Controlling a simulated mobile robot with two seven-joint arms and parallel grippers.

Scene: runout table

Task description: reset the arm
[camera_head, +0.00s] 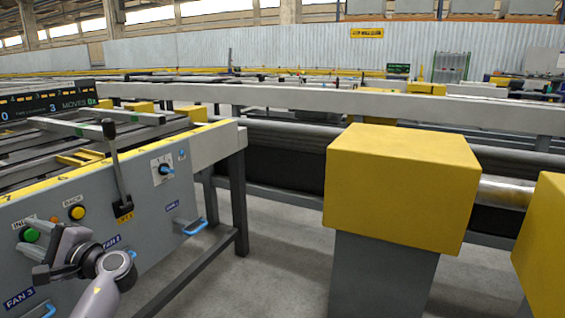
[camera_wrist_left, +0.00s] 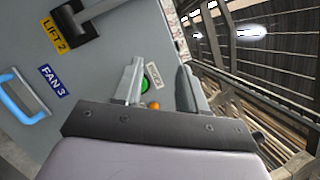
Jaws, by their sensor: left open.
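My left gripper (camera_head: 37,262) is in front of the grey control panel (camera_head: 140,200) at the lower left of the head view, near the green button (camera_head: 30,234). In the left wrist view my left gripper (camera_wrist_left: 158,78) is open, with its two fingers apart and nothing held between them. The green button (camera_wrist_left: 146,85) and an orange button (camera_wrist_left: 153,105) show behind the gap between the fingers. I cannot tell whether a finger touches the panel. My right gripper is not in view.
A lever (camera_head: 113,165) stands out from the panel, right of the yellow button (camera_head: 77,212). A rotary knob (camera_head: 163,170) and blue handles (camera_head: 194,227) also protrude. A yellow-topped post (camera_head: 400,180) stands right. Grey floor (camera_head: 275,260) lies open between.

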